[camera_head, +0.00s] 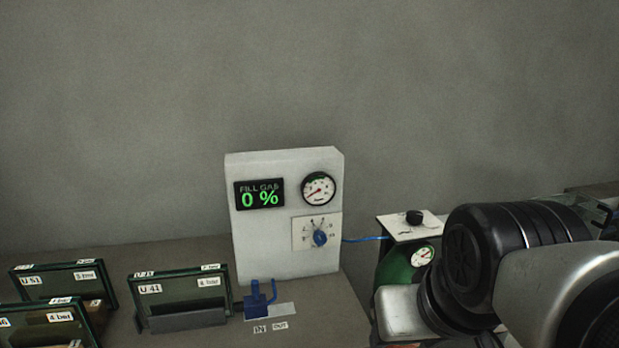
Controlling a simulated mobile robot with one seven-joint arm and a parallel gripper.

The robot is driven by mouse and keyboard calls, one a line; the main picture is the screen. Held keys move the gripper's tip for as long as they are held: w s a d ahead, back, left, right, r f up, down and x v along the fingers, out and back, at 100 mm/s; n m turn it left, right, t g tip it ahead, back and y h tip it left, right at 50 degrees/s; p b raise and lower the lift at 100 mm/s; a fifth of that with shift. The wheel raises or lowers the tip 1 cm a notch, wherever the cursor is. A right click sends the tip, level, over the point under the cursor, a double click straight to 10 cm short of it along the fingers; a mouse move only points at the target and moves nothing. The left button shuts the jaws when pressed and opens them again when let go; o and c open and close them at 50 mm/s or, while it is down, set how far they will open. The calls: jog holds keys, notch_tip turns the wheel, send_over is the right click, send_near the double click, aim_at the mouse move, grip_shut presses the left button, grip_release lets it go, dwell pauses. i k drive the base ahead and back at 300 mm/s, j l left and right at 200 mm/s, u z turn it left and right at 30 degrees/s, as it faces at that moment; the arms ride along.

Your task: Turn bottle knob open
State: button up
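The bottle is green (398,268) and stands right of the white panel, partly hidden behind my arm. A white plate (408,228) on its top carries a small black knob (414,216). A round gauge (422,256) sits on the bottle's front. My black and silver arm fills the lower right and covers the bottle's right and lower parts. My gripper's fingers cannot be made out, so I cannot tell whether it is open or shut. The knob is in plain view, and nothing is seen touching it.
A white panel (284,252) shows "FILL GAS 0 %", a gauge (318,189) and a blue knob (320,238). A blue hose (364,239) runs toward the bottle. A blue fitting (260,298) and several labelled glass frames (180,290) stand on the table. The wall behind is bare.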

aim_at(413, 218)
jog(key=i+l, duration=0.9)
jog(key=l, duration=0.25)
